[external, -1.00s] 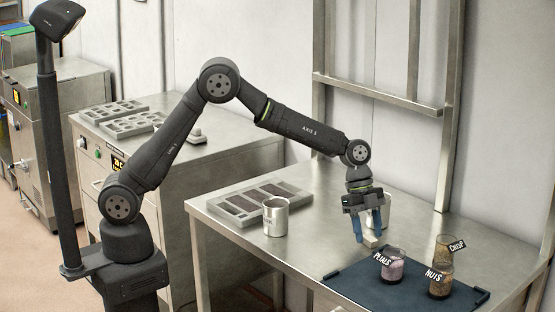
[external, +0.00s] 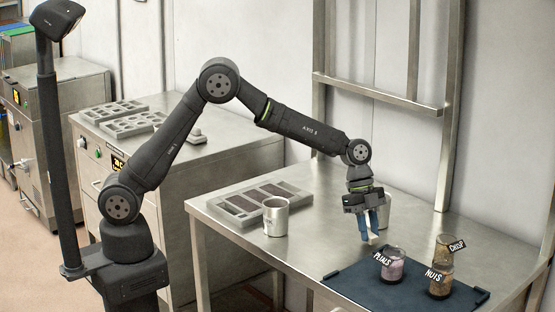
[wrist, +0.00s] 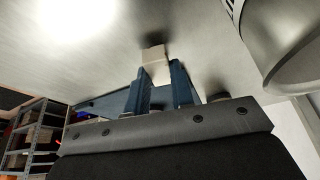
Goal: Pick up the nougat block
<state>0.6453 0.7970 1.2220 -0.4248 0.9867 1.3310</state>
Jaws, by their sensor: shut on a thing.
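The nougat block (external: 373,238) is a small cream-coloured piece at the tips of my gripper (external: 370,236) in the external view. My gripper's blue fingers are shut on it. In the wrist view the pale nougat block (wrist: 153,53) sits between the ends of the two blue fingers of my gripper (wrist: 157,68). The fingers cover part of its sides. I cannot tell whether it touches the steel table (external: 310,235).
A dark mat (external: 345,282) at front right holds jars labelled PLUAS (external: 392,268), NUTS (external: 440,283) and CRISP (external: 443,247). A metal cup (external: 276,220) and a mould tray (external: 225,215) stand left. Another pale cup (external: 386,210) stands behind my gripper. The table's middle is clear.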

